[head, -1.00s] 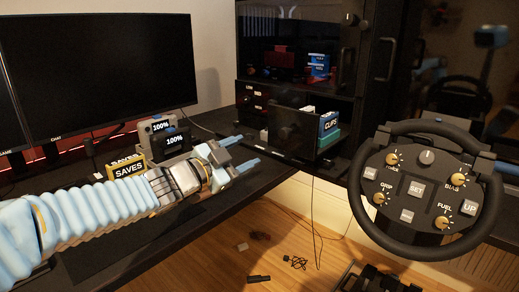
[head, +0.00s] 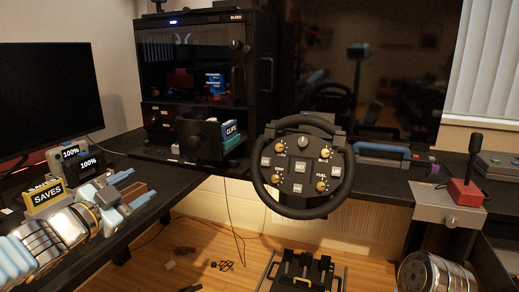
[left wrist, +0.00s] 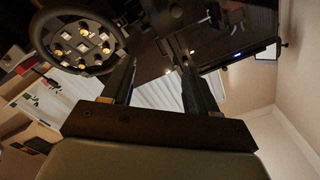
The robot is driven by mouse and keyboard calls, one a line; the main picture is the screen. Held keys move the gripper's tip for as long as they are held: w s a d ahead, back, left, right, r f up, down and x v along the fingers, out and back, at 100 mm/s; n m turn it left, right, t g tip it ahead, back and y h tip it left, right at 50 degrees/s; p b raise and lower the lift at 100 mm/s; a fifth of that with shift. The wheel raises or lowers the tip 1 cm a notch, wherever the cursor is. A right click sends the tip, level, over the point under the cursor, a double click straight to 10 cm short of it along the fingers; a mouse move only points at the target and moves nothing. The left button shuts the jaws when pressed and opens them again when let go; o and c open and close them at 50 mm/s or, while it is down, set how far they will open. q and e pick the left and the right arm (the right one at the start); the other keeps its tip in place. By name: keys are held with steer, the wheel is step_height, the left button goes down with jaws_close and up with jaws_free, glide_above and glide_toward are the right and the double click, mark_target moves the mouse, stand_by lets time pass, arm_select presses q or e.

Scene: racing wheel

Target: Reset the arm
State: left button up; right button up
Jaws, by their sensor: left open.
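My left arm comes in from the lower left of the head view, over the dark desk. My left gripper (head: 128,189) is open and empty, with its two light-blue fingers apart and pointing right, beside the yellow SAVES box. In the left wrist view its two dark fingers (left wrist: 160,85) stand apart with nothing between them. The black racing wheel (head: 303,167) with gold knobs is in the middle of the head view, well right of the gripper. It also shows at the upper left of the left wrist view (left wrist: 82,47). My right gripper is in neither view.
A SAVES box (head: 44,197) and devices reading 100% (head: 88,163) stand on the desk close to the left gripper. A monitor (head: 45,95) is behind them. A dark cabinet (head: 190,60) stands at the back. A red-based lever (head: 467,190) and metal cylinder (head: 433,272) are at the right.

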arm_select(q)
steer(key=w+d+f+n+g, duration=0.1)
steer(key=d+f+n+g, duration=0.15)
steer(key=f, duration=0.85)
steer(key=w+d+f+n+g+y, duration=0.1)
steer(key=d+f+n+g, duration=0.15)
steer(key=f, duration=0.75)
steer(key=w+d+f+n+g, duration=0.1)
steer(key=d+f+n, duration=0.15)
steer(key=f, duration=0.85)
steer(key=s+d+f+n+g, duration=0.25)
steer(key=s+f, duration=0.35)
steer(key=f, duration=0.3)
steer(key=s+d+f+n+g, duration=0.1)
steer(key=s+d+f+g, duration=0.3)
steer(key=f, duration=0.5)
steer(key=s+d+f+n+g, duration=0.1)
steer(key=s+f+g, duration=0.1)
steer(key=s+f, duration=0.2)
steer(key=s+f+n+g+y, duration=0.1)
steer(key=s+f, duration=0.3)
steer(key=s, duration=0.6)
steer(key=shift+s+d+g, duration=0.2)
steer(key=shift+d+g, duration=0.15)
steer(key=shift+g, duration=0.1)
steer(key=shift+n, duration=0.3)
